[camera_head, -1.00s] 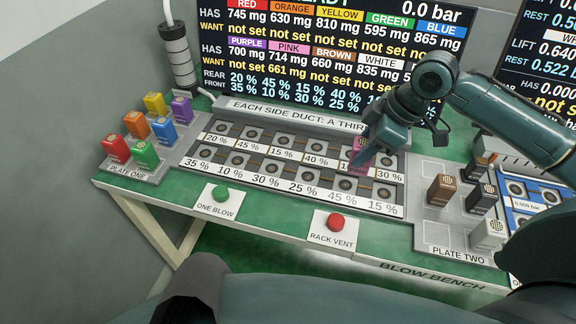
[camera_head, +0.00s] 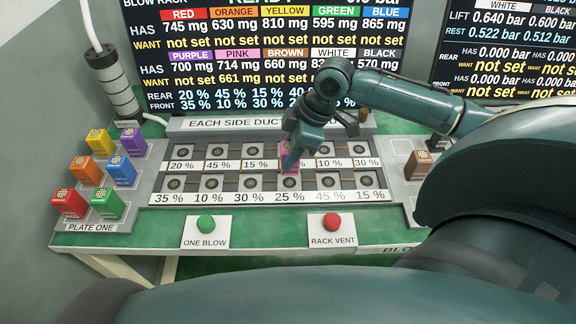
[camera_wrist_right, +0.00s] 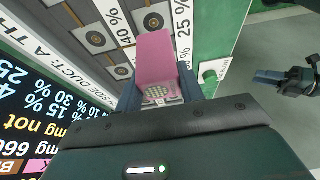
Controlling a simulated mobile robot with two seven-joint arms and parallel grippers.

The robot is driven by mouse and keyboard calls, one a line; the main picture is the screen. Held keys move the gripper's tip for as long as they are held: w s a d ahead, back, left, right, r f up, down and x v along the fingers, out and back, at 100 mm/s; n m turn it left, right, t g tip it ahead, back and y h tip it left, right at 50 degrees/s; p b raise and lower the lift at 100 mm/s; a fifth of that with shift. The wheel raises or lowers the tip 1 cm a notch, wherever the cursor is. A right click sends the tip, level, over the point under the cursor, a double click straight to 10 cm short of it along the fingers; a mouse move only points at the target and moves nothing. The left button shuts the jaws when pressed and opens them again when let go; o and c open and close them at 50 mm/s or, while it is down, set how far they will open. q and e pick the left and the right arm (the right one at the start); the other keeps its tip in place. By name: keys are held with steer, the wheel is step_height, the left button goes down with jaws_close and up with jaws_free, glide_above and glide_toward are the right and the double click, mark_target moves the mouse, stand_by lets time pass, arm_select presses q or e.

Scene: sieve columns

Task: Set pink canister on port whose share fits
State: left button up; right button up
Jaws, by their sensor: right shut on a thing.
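My right gripper (camera_head: 291,150) is shut on the pink canister (camera_head: 290,170), over the port rack (camera_head: 148,190). In the head view the canister hides the rear 40 % label and sits just behind the front 25 % port. The right wrist view shows the pink canister (camera_wrist_right: 155,60) between the fingers, with the 40 % and 25 % labels beside it; whether it touches the rack I cannot tell. My left gripper (camera_wrist_right: 285,78) seems to show at the right of the wrist view, apart from the rack. The screen (camera_head: 240,50) reads pink HAS 714 mg, WANT 661 mg.
Plate one (camera_head: 91,227) at the left holds red, orange, yellow, green, blue and purple canisters. A green button (camera_head: 206,223) and a red button (camera_head: 332,221) stand before the rack. A brown canister (camera_head: 418,164) stands at the right, partly behind my arm.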

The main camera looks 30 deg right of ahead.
step_height(320, 180, down, 5)
steer(key=shift+f, duration=0.1)
stand_by(0.3)
steer(key=o, duration=1.1)
steer(key=v, duration=1.2)
steer(key=shift+a, duration=0.1)
